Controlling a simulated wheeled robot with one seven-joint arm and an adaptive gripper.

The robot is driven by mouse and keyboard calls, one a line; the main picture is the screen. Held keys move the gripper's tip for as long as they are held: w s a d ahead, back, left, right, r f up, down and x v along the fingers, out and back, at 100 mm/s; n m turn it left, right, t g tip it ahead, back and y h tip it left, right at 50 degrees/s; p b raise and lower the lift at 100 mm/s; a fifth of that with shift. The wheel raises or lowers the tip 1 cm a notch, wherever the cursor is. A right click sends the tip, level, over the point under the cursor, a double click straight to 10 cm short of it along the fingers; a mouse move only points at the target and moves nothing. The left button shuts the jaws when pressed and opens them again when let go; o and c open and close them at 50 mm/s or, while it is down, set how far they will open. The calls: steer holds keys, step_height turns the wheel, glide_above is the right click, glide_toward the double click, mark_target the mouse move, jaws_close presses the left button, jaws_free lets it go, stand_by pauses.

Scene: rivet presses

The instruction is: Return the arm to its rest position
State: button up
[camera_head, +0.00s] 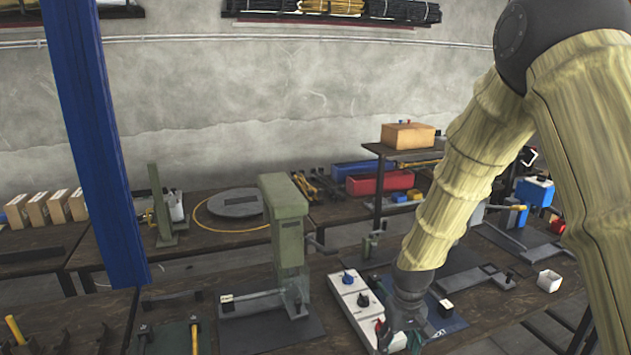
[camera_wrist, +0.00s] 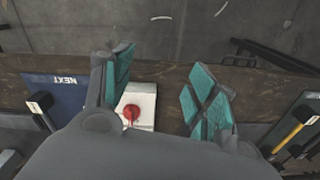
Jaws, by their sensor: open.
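My arm, in a pale yellow sleeve, comes down from the upper right in the head view. My gripper (camera_head: 402,335) hangs low at the near edge of the workbench, over the end of a white control box (camera_head: 349,306). In the wrist view my gripper (camera_wrist: 162,85) has its two teal-padded fingers spread apart with nothing held. The white box, with a red button (camera_wrist: 131,114), shows between and beyond the fingers. The box also carries a blue knob and a black knob in the head view.
A green press (camera_head: 286,215) stands left of the box. A blue post (camera_head: 95,140) rises at the left. A raised shelf (camera_head: 400,152) holds a cardboard box behind my arm. A white cup (camera_head: 549,281) and a blue mat (camera_wrist: 68,92) lie nearby. Open space is above the bench.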

steer(key=s+f, duration=1.2)
steer(key=f, duration=0.5)
steer(key=s+d+f+m, duration=0.1)
steer(key=s+f, duration=0.4)
steer(key=s, duration=0.6)
steer(key=s+d+f+m, duration=0.1)
steer(key=s+f, duration=0.5)
steer(key=s, duration=0.6)
steer(key=shift+s+d, duration=0.2)
steer(key=shift+d, duration=0.4)
steer(key=shift+f, duration=0.1)
